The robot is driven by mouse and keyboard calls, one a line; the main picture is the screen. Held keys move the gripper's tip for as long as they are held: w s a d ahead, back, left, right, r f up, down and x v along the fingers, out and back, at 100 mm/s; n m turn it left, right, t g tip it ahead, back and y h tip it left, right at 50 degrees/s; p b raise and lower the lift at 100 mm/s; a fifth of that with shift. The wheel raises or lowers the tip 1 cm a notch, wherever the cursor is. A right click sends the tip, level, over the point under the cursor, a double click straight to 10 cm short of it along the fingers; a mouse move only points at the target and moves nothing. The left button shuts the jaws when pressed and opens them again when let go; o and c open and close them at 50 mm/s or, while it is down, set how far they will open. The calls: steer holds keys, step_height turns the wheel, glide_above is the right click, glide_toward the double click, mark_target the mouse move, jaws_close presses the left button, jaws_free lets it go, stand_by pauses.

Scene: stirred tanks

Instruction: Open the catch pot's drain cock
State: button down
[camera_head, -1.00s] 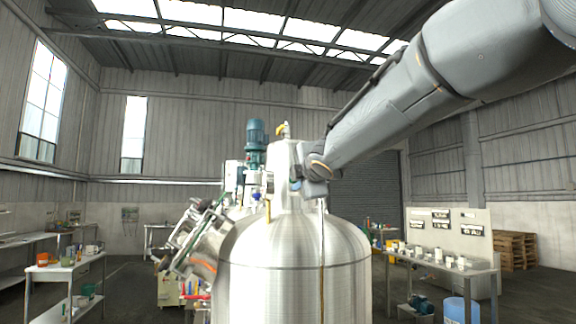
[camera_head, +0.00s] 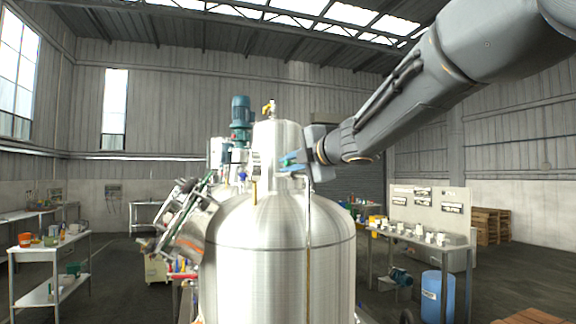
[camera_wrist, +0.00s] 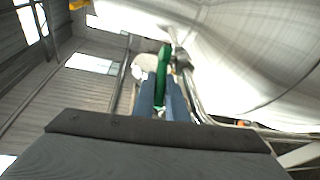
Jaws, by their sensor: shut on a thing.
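My gripper (camera_head: 292,162) is in front of the tall steel cylinder (camera_head: 276,138) on top of the large domed tank (camera_head: 275,265). Its blue fingers also show in the wrist view (camera_wrist: 161,100), close together on a green handle (camera_wrist: 163,66), which I take to be the drain cock's lever. The handle stands out beyond the fingertips, close to bare metal pipework (camera_wrist: 186,72). A pale rounded part (camera_wrist: 145,66) lies just behind it. The cock's body is mostly hidden, and I cannot tell how far it is turned.
A blue-green motor (camera_head: 241,118) stands behind the vessel. A tilted steel assembly (camera_head: 190,222) juts out at the left. A bench with cups (camera_head: 425,240) and a blue drum (camera_head: 437,297) are at the right. Another bench (camera_head: 50,250) is at the left.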

steer(key=shift+r, duration=0.25)
steer(key=c, duration=1.8)
jaws_free()
steer(key=shift+o, duration=0.2)
steer(key=shift+f, duration=0.2)
steer(key=shift+f, duration=0.25)
